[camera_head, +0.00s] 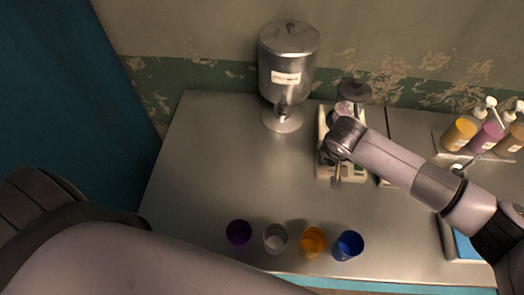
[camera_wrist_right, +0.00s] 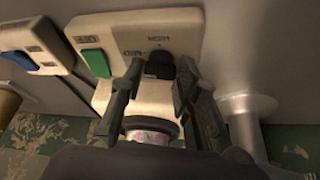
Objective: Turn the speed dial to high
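The beige machine with the speed dial (camera_wrist_right: 160,65) fills the upper middle of the right wrist view. The dial is a small black knob beside printed words that look like HIGH and MED. A green switch (camera_wrist_right: 96,62) is on the same face, to its left. My right gripper (camera_wrist_right: 162,70) has its two dark fingers apart, one on each side of the dial; I cannot tell whether they touch it. In the head view the machine (camera_head: 325,118) stands at the back of the table, partly hidden by my right arm, and the dial is hidden. My left gripper is out of view.
A metal dispenser (camera_head: 287,75) stands left of the machine. A second machine with a blue switch (camera_wrist_right: 20,60) is beside it. Pump bottles (camera_head: 487,132) stand at the right. Several cups (camera_head: 275,238) line the front. The table's left middle is clear.

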